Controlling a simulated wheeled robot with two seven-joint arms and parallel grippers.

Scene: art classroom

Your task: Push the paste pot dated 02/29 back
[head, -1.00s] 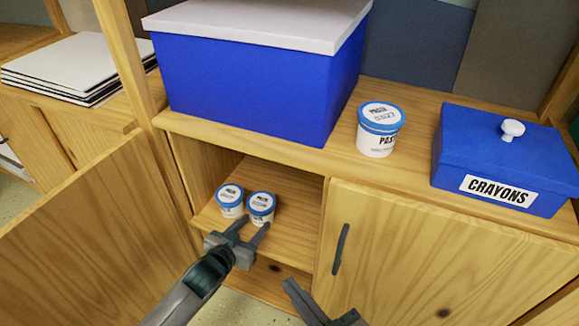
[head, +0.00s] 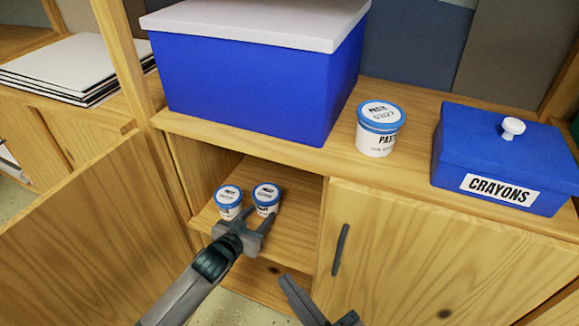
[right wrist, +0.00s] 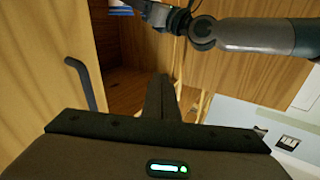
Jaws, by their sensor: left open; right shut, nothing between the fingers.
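Two white paste pots with blue lids, the left one (head: 228,199) and the right one (head: 266,197), stand upright side by side on the open cupboard's shelf. Their lid dates are too small to read. My left gripper (head: 250,222) is open, right in front of these pots; its fingers overlap their lower fronts, and I cannot tell whether it touches. A third paste pot (head: 378,140), whose lid seems to read 03/27, stands on the cupboard top. My right gripper (right wrist: 160,85) is shut and empty, low in front of the cupboard.
The cupboard's open door (head: 90,235) stands at the left and its closed door (head: 430,260) at the right. A large blue box (head: 250,85) and a blue crayons box (head: 500,160) stand on top. Shelf room shows right of the pots.

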